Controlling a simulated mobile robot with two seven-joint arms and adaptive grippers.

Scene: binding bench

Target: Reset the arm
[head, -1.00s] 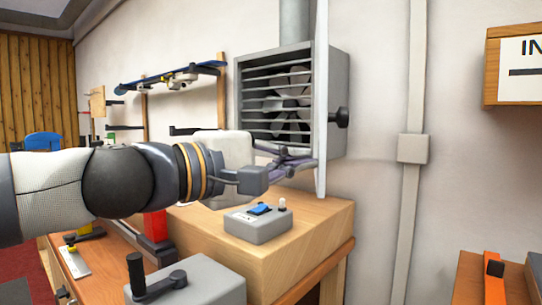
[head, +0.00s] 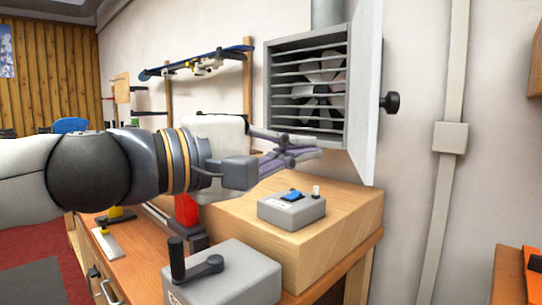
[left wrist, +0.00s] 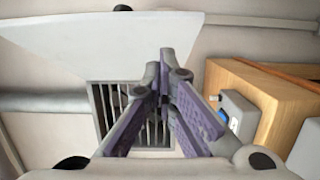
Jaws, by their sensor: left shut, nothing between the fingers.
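My left gripper (head: 316,152) reaches in from the left, its purple-grey fingers shut and empty. In the head view it overlaps the area just below the grey fan box (head: 310,44), in front of the wall. The fan box has a slatted front with a fan behind it. A white panel with a black knob (head: 391,102) stands out at its right side. In the left wrist view the closed fingertips (left wrist: 165,62) show before the grille (left wrist: 152,132), with the white panel (left wrist: 100,38) above left. No contact is visible. My right gripper is out of view.
A grey control box (head: 291,210) with a blue switch sits on a wooden block (head: 330,222) below the gripper. A grey crank box (head: 222,275) stands in front on the bench. Open air lies right of the panel.

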